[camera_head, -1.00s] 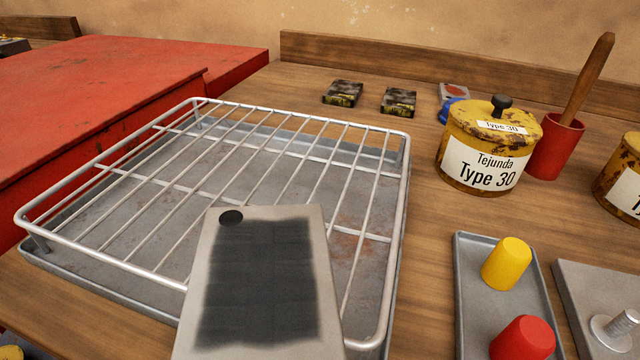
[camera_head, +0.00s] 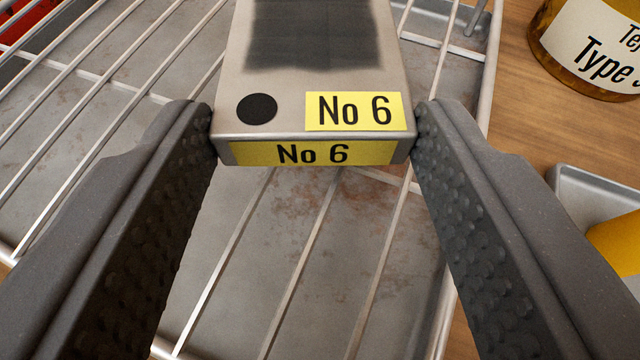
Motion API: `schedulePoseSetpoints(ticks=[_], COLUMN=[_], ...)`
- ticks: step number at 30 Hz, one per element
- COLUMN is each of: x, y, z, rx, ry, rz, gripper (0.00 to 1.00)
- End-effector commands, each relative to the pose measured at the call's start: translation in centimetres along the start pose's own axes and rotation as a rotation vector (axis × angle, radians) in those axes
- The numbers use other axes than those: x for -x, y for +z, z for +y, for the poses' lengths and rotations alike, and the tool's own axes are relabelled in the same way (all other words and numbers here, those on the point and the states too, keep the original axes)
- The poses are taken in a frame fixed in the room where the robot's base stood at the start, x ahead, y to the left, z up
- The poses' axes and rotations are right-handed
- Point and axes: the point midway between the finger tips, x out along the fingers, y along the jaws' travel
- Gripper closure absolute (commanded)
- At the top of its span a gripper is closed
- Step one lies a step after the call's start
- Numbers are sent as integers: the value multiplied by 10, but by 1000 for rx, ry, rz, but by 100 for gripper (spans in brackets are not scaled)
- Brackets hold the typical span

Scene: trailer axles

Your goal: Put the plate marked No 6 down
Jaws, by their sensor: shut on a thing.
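The plate marked No 6 (camera_head: 330,85) is a grey metal block with a dark smeared patch, a black dot and yellow No 6 labels on its top and near end. My gripper (camera_head: 314,135) has one dark studded finger on each side of the plate's near end, and it is shut on the plate. The plate lies over the wire rack (camera_head: 230,245); I cannot tell whether it rests on the wires or is just above them. The plate's far end is cut off by the top of the view.
A grey metal tray (camera_head: 270,290) with rust stains lies under the rack. At right are a yellow pot labelled Type (camera_head: 590,45), a small grey tray (camera_head: 580,195) and a yellow piece (camera_head: 620,240) on the wooden bench (camera_head: 500,120).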

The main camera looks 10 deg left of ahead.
Motion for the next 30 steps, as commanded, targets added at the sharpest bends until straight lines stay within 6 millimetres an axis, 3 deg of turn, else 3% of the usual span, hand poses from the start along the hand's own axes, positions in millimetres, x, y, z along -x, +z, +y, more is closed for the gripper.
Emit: schedulePoseSetpoints(ticks=[4,13,14,15,16,25,30], x=[-7,-7,-7,-7,-7,-6,10], y=[16,16,16,16,16,16,14], z=[0,0,0,0,0,0,0], rx=[-4,-1,-1,0,-1,0,2], ry=[0,0,0,0,0,-1,0], rz=[2,3,2,2,2,1,3], gripper=[93,93,42,31,29,29,29])
